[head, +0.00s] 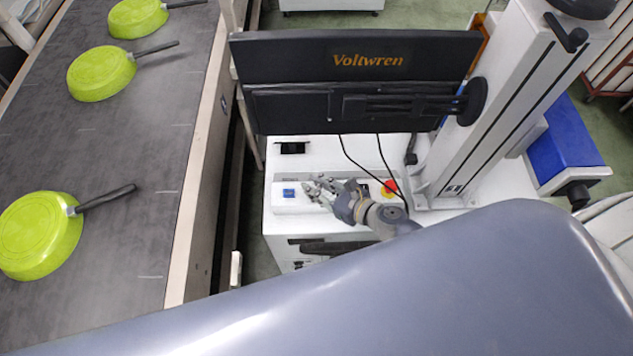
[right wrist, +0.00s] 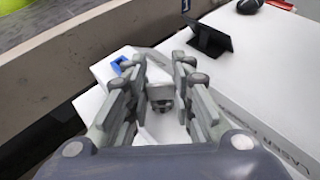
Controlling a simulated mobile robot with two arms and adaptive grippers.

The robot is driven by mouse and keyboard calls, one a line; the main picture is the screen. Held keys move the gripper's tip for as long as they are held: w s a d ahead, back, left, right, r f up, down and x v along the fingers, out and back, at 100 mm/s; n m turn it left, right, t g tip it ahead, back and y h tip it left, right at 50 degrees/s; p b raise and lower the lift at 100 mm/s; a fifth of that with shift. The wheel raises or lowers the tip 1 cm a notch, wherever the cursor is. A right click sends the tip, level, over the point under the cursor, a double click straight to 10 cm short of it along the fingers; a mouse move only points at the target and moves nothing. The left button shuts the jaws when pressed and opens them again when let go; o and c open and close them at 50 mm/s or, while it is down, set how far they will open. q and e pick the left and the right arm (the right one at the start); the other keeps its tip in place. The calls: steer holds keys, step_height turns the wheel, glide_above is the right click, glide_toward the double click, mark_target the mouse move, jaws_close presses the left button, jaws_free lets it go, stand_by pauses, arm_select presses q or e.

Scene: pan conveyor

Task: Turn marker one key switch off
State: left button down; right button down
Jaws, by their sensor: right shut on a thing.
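A white control box (head: 287,206) lies on the white cabinet top below the monitor. My right gripper (head: 316,188) is over this box and covers its middle. In the right wrist view my right gripper (right wrist: 163,74) has its fingers close around a small grey part, which looks like the key switch (right wrist: 160,94). The fingers are shut on it. The fingers hide most of the switch, so its turn position and any marker cannot be read. My left gripper is not in view.
A blue button (head: 289,193) is left of the gripper and a red emergency stop (head: 390,187) is right of it. A black monitor (head: 355,80) stands behind. Green pans (head: 40,235) lie on the grey conveyor (head: 125,225) at left. Two black cables hang behind the gripper.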

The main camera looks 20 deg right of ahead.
steer(key=shift+w+d+f+n+g+y+b, duration=0.1)
steer(key=shift+n+g+y+b, duration=0.15)
steer(key=shift+n+y, duration=0.2)
steer(key=shift+f+n+g+y+b, duration=0.1)
steer(key=shift+n+g+y+b, duration=0.05)
steer(key=shift+n+g+y, duration=0.25)
steer(key=shift+n+g+y+b, duration=0.7)
steer(key=shift+n+g+y, duration=0.05)
steer(key=shift+n, duration=0.2)
steer(key=n+g+y+b, duration=0.1)
steer(key=n+g+b, duration=0.2)
steer(key=shift+y, duration=0.4)
steer(key=shift+r+n+g+y+b, duration=0.15)
steer(key=shift+n+g+y+b, duration=0.15)
steer(key=shift+n+g+b, duration=0.55)
steer(key=c, duration=1.4)
jaws_free()
steer(key=shift+o, duration=0.2)
steer(key=shift+r, duration=0.1)
